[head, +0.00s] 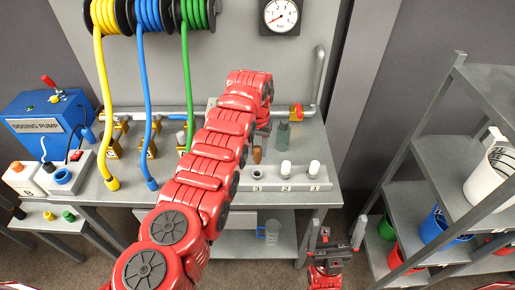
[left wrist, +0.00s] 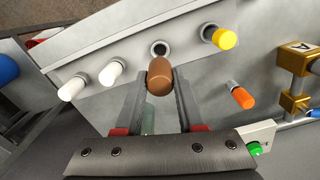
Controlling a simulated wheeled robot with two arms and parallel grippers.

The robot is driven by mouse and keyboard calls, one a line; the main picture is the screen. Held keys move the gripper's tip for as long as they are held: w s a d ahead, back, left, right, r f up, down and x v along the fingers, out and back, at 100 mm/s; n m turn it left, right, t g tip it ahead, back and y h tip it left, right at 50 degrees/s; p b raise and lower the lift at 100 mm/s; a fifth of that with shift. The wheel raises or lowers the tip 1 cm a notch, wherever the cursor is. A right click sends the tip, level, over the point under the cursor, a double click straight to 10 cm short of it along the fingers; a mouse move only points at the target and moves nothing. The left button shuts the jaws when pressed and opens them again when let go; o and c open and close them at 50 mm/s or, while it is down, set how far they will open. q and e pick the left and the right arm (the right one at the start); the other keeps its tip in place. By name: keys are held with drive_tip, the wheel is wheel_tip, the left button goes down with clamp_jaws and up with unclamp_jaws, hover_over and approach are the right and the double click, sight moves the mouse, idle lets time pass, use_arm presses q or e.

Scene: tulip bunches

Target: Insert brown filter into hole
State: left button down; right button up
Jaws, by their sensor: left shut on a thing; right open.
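The brown filter (head: 257,155) is a short brown cylinder with a rounded end. My left gripper (head: 262,136) is shut on it, and the left wrist view shows the brown filter (left wrist: 160,78) between the two fingers (left wrist: 160,88). An empty round hole (head: 257,174) is in the grey block, by the label 3. In the left wrist view the hole (left wrist: 159,48) lies just beyond the filter's end, and the filter appears apart from it. My right gripper (head: 336,246) is open and empty, low in front of the bench. My left arm hides part of the bench.
Two white filters (head: 286,169) (head: 314,168) stand in the block right of the hole. A grey-green bottle (head: 282,133) stands behind. The left wrist view shows a yellow-capped piece (left wrist: 222,38) and an orange-capped piece (left wrist: 241,97). A shelf (head: 440,150) stands at the right.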

sight(258, 163)
use_arm(q)
wheel_tip(258, 163, down, 4)
drive_tip(key=b, duration=0.3)
drive_tip(key=shift+f, duration=0.2)
drive_tip(key=shift+f+b, duration=0.3)
drive_tip(key=shift+b, duration=0.1)
drive_tip(key=shift+f, duration=0.15)
idle(0.7)
drive_tip(key=shift+f+b, duration=0.35)
drive_tip(key=shift+b, duration=0.1)
drive_tip(key=shift+f+b, duration=0.65)
drive_tip(key=shift+f, duration=0.05)
drive_tip(key=shift+c, duration=2.2)
unclamp_jaws()
drive_tip(key=shift+r, duration=0.1)
